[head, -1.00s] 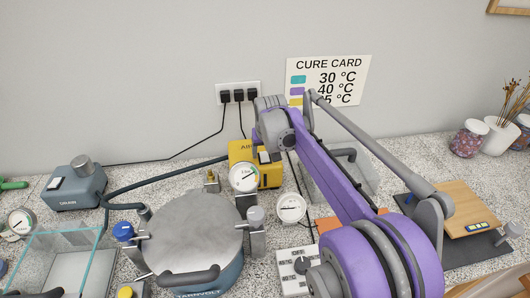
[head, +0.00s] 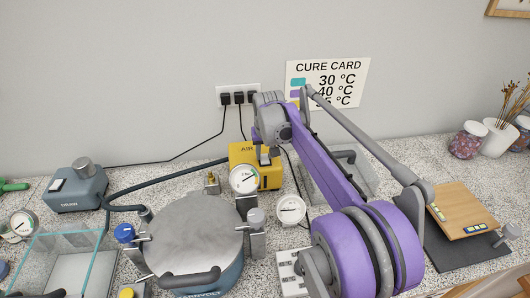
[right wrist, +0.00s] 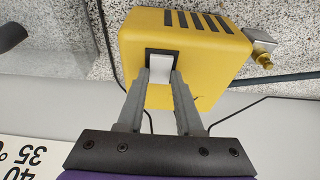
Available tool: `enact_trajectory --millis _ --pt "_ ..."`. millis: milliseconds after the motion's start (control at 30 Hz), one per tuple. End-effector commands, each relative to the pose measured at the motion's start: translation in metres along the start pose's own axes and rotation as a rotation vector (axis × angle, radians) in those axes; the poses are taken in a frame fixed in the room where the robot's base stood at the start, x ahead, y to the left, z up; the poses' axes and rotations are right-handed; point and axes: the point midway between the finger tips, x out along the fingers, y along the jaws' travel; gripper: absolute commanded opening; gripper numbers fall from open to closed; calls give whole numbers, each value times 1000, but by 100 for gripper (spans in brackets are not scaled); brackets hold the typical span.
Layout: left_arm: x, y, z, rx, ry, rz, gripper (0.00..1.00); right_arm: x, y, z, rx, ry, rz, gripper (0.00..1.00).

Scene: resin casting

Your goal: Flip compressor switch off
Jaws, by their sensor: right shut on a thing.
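The yellow air compressor (head: 243,152) stands at the back of the counter, behind the large round pressure pot. In the right wrist view the compressor (right wrist: 195,60) fills the upper middle, with a black-framed white rocker switch (right wrist: 160,66) on its face. My right gripper (right wrist: 160,78) has its two fingers at the sides of the white rocker, shut on it. In the head view my right gripper (head: 268,155) is at the compressor's face, and my own wrist and arm hide part of it. Which way the rocker is tilted I cannot tell. My left gripper is not in view.
The grey-lidded pressure pot (head: 193,230) and a round gauge (head: 244,179) stand in front of the compressor. Another gauge (head: 292,209) is to the right. A grey-blue pump (head: 76,190) is at the left. A hose (head: 165,173) runs behind the pot.

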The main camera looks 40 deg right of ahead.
Motion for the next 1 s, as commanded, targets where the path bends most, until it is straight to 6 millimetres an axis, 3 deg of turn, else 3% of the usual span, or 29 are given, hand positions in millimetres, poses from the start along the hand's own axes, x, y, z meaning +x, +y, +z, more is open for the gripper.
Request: enact_trajectory --millis 200,567,600,733,1000 --pt "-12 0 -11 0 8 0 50 -1 0 -5 1 -140 -1 0" --pt "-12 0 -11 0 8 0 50 1 0 -4 0 -167 0 0" --pt "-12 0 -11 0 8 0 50 1 0 -4 0 -167 0 38" --pt "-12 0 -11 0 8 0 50 1 0 -4 0 -166 0 62" --pt "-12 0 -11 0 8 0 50 0 0 -4 0 -165 0 65"
